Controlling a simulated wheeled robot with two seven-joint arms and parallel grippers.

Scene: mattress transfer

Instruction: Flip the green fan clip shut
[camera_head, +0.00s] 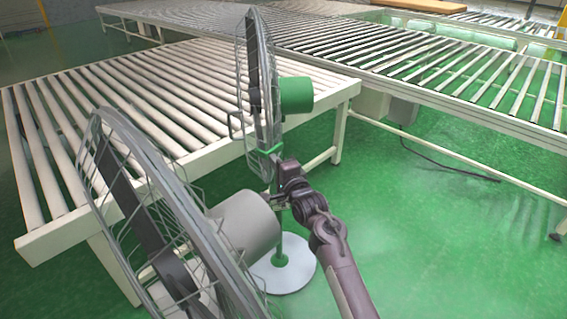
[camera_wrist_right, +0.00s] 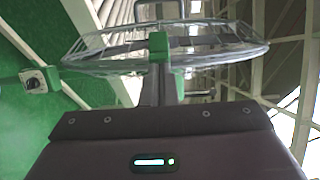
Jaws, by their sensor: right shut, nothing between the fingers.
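The green fan clip (camera_head: 273,149) is a small green piece at the lower rim of the far fan's wire cage (camera_head: 259,70). It also shows in the right wrist view as a green block (camera_wrist_right: 158,46) on the cage rim, straight ahead of the fingers. My right gripper (camera_head: 275,186) is just below the clip, close to the rim. Its dark fingers (camera_wrist_right: 158,88) are together, with nothing held between them. I cannot tell whether they touch the clip, or whether the clip is fully closed. My left gripper does not show.
The far fan has a green motor (camera_head: 297,95) and a white round base (camera_head: 284,268). A nearer fan with a grey motor (camera_head: 246,224) stands at lower left. A roller conveyor (camera_head: 150,95) lies behind the fans. Green floor (camera_head: 450,240) is free at right.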

